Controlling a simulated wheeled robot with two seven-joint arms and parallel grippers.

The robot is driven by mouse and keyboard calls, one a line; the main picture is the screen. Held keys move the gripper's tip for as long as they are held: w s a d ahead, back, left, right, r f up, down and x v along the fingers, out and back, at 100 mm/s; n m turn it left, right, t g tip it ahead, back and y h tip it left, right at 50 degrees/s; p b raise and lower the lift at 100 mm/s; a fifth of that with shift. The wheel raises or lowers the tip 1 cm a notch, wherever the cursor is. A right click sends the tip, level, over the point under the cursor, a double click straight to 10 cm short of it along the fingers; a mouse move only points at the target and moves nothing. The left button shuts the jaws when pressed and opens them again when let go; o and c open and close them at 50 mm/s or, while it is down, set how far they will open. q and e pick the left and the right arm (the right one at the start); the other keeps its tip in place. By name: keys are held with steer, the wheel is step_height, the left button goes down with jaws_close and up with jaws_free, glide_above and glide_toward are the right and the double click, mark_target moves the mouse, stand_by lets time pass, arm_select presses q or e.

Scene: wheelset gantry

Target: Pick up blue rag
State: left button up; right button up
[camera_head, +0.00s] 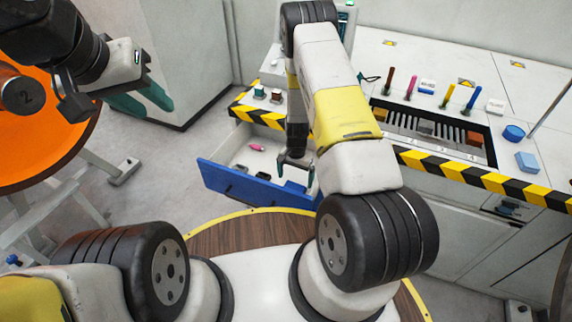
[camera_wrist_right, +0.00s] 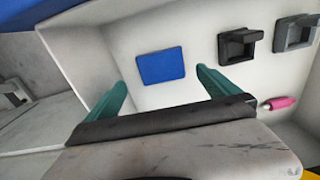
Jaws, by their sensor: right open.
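A flat blue rectangle, which looks like the blue rag (camera_wrist_right: 162,65), lies on the white floor of an open drawer in the right wrist view. My right gripper (camera_wrist_right: 160,80) is open, its teal fingers spread to either side of the rag's near edge in that view. It appears above the rag, and no contact shows. In the head view my right gripper (camera_head: 296,168) points down over the drawer (camera_head: 232,180). The rag is hard to make out there. My left gripper (camera_head: 145,99) hangs far left, away from the drawer, its teal fingers apart and empty.
The drawer also holds dark and grey blocky parts (camera_wrist_right: 238,43) and a pink item (camera_wrist_right: 279,103). The striped workbench edge (camera_head: 480,178) runs to the right of the drawer. An orange wheel (camera_head: 40,140) stands at left. Grey floor (camera_head: 150,175) lies between.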

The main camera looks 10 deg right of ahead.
mark_target(294, 187)
step_height(294, 187, down, 5)
steer(key=shift+a+f, duration=0.1)
steer(key=shift+f, duration=0.05)
steer(key=shift+c, duration=0.4)
steer(key=c, duration=1.2)
steer(key=shift+w, duration=0.1)
step_height(294, 187, up, 10)
